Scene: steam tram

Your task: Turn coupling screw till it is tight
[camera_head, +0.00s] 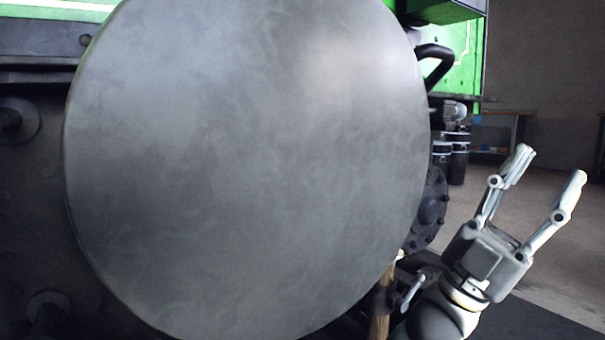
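No coupling screw can be made out for certain. A small grey metal handle (413,292) and a brown wooden bar (381,312) show just below the plate's right edge, left of my gripper; I cannot tell whether they belong to the coupling.
Green and black tram bodywork (462,65) rises behind the plate, with a curved black pipe (435,60) beside it. A dark bolted flange (430,212) is at the plate's right edge. A workbench (505,130) stands far back.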

